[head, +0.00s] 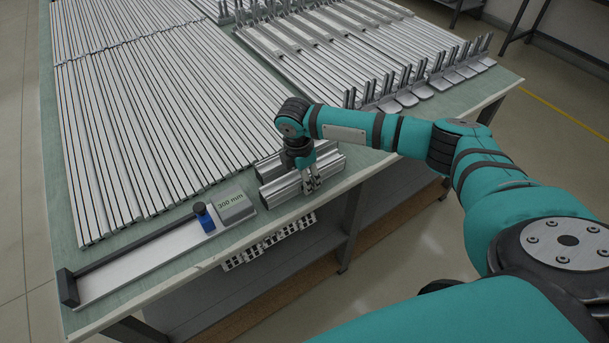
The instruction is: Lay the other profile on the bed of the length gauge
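The length gauge lies along the table's front left edge. Its pale bed (140,265) is bare, with a dark stop at the left end and a dark rail behind. A blue and black piece (204,217) and a grey block with a green "mm" label (234,207) are at its right end. Two short silver profiles lie side by side right of the gauge: a rear one (269,168) and a front one (280,190). My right gripper (312,187) points down at the front profile, its fingers overlapping it. Whether they grip it is unclear. My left gripper is out of view.
Long silver profiles (130,120) cover the table's left and back. Metal brackets with upright prongs (420,85) stand at the right. A strip of sockets (268,241) hangs under the front edge. Bare green tabletop (375,163) shows right of the short profiles.

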